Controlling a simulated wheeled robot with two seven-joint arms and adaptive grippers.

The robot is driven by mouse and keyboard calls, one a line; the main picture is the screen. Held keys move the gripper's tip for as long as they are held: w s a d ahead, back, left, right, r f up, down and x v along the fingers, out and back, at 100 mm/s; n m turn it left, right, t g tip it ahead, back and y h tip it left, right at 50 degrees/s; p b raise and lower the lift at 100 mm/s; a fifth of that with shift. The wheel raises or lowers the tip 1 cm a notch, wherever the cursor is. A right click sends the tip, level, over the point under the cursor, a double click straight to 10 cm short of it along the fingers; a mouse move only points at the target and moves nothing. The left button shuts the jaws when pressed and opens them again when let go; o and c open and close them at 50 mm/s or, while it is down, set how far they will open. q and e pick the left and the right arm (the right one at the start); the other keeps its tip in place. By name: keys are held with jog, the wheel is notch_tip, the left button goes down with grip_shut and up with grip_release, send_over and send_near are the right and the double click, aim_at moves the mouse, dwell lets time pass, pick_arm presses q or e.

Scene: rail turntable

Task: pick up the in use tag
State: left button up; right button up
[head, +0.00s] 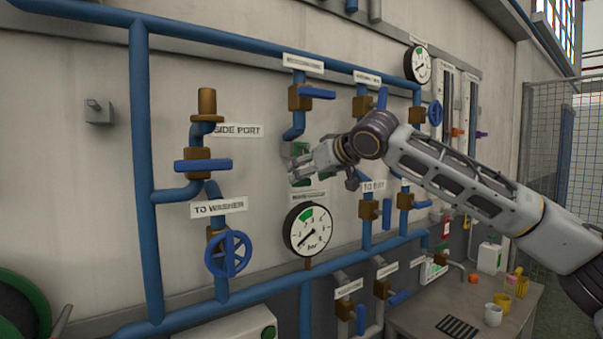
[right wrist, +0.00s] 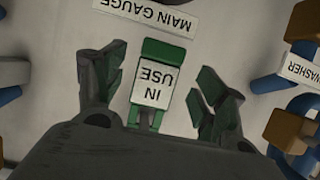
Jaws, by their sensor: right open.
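The in use tag (right wrist: 151,86) is a green piece with a white label, upside down in the right wrist view. It is against the pale wall beside the main gauge label (right wrist: 146,15). In the head view a green part of the tag (head: 299,149) shows past my gripper, which hides much of it. My right gripper (right wrist: 160,75) is open, with one finger on each side of the tag and a gap on both sides. In the head view my right gripper (head: 300,168) is in front of the wall, above the round gauge. My left gripper is out of view.
Blue pipes (head: 142,150) with brass valves and blue handles surround the spot. The round gauge (head: 307,229) sits just below my right gripper. A blue handwheel (head: 228,254) is at the lower left. A table (head: 418,318) with cups stands at the lower right.

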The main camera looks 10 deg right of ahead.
jog(key=shift+x, duration=2)
jog(key=shift+d, duration=0.1)
jog(key=c, duration=1)
